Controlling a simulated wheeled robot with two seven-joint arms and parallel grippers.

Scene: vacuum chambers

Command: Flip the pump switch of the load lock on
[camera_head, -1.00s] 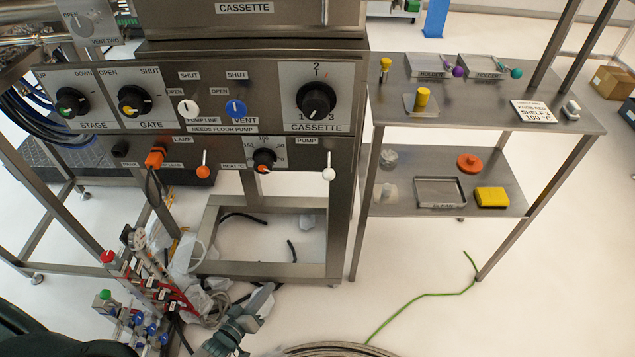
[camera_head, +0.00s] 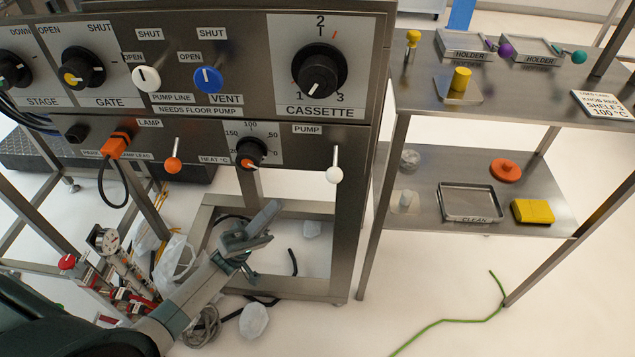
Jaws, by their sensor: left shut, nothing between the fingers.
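The pump switch (camera_head: 334,172) is a lever with a white ball end under the PUMP label, at the lower right of the grey control panel (camera_head: 300,190). Its ball hangs below its pivot, so the lever points down. My left gripper (camera_head: 272,222) reaches in from the lower left, below and to the left of the switch. Its fingers are shut and empty, and it touches nothing that I can see. My right gripper is not in view.
A lamp switch with an orange ball (camera_head: 173,165) and the heat knob (camera_head: 250,153) sit left of the pump switch. The cassette knob (camera_head: 319,76) is above. A steel shelf unit (camera_head: 420,220) stands at the right. Cables and bags lie on the floor below.

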